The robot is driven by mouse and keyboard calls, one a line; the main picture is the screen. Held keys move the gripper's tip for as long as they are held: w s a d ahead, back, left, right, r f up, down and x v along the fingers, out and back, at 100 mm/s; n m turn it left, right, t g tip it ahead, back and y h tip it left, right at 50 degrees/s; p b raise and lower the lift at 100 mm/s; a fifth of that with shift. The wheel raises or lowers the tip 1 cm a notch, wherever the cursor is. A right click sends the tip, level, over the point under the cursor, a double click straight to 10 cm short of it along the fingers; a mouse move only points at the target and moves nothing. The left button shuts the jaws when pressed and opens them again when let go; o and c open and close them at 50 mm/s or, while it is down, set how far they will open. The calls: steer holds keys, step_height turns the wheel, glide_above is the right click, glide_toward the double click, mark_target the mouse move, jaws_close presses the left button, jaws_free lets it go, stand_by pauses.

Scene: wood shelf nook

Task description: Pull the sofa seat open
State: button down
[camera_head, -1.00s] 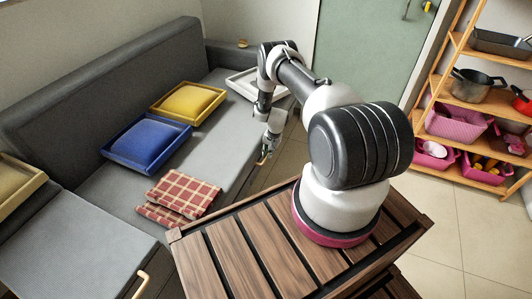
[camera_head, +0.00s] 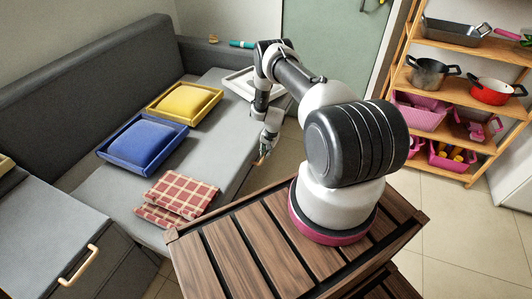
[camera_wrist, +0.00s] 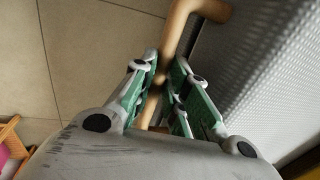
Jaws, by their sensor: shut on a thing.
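The grey sofa seat (camera_head: 205,160) lies in front of the dark backrest (camera_head: 90,85) in the head view. Its near end reaches out past the front of the grey section on the left (camera_head: 45,220). My gripper (camera_head: 264,157) is low at the seat's front edge. In the wrist view my gripper (camera_wrist: 160,92) is shut on a tan bar handle (camera_wrist: 182,30) on the seat's front. The textured grey front face (camera_wrist: 255,75) is just right of the handle. My fingers hide part of the handle.
A blue cushion (camera_head: 143,145), a yellow cushion (camera_head: 185,101), a plaid cloth (camera_head: 180,194) and a white tray (camera_head: 238,82) rest on the seat. The left section has its own handle (camera_head: 78,266). A wooden shelf (camera_head: 440,154) stands right. Tiled floor (camera_head: 425,235) is clear.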

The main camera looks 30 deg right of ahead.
steer(key=shift+s, duration=0.1)
steer(key=c, duration=1.4)
jaws_free()
steer(key=shift+d, duration=0.1)
steer(key=shift+r, duration=0.35)
steer(key=r, duration=0.3)
steer(key=s+d+r, duration=0.1)
steer(key=r, duration=0.7)
steer(key=shift+s+d, duration=0.15)
steer(key=shift+s, duration=0.2)
steer(key=shift+s, duration=0.1)
